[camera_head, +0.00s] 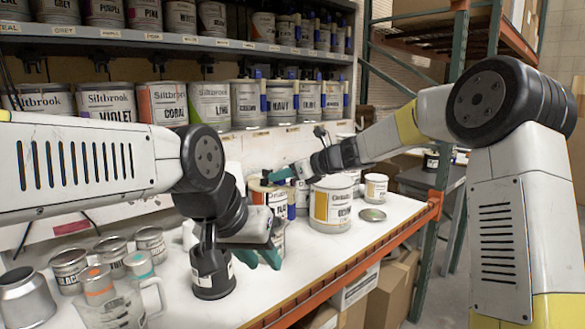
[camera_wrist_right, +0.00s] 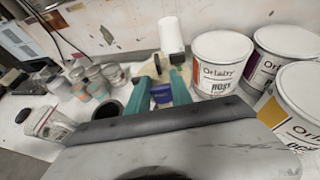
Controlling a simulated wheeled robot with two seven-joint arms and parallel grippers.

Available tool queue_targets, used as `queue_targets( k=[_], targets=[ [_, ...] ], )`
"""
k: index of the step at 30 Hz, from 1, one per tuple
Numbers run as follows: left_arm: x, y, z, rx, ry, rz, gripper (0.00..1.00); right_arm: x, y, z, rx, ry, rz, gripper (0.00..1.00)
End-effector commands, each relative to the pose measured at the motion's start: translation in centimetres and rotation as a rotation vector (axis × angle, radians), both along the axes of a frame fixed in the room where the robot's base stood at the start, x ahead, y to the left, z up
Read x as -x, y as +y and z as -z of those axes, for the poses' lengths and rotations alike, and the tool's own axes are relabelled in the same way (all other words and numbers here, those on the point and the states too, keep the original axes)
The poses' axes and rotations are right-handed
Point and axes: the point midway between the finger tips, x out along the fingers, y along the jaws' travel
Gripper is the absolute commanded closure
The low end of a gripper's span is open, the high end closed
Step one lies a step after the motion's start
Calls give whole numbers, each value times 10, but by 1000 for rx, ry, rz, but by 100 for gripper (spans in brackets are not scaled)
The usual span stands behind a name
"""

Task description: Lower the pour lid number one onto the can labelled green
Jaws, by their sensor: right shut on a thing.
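My right gripper (camera_head: 280,176) is above the table near the back wall. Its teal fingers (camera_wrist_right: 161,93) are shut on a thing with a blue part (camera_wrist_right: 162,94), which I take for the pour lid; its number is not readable. In the head view a can (camera_head: 270,194) is just below and left of this gripper, partly hidden. I cannot read the word green on any can, and contact between lid and can cannot be told. My left gripper (camera_head: 262,259) is lower and nearer, its teal fingertips apart beside the lower part of a labelled can.
A large can with a yellow label (camera_head: 331,204) and a loose round lid (camera_head: 372,215) stand on the right. A dark container (camera_head: 212,272) is under my left wrist. Several small cans (camera_head: 110,249) and clear jugs (camera_head: 140,268) stand front left. Shelves of cans line the back.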

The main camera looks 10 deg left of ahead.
Motion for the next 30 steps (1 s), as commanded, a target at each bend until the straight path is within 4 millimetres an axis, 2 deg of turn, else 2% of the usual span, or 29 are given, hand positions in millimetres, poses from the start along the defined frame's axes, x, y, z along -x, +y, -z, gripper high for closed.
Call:
queue_targets(
  k=[30],
  targets=[
    [0,0,0,0,0,0,70,0,0,101,-1,3,1,100]
  ],
)
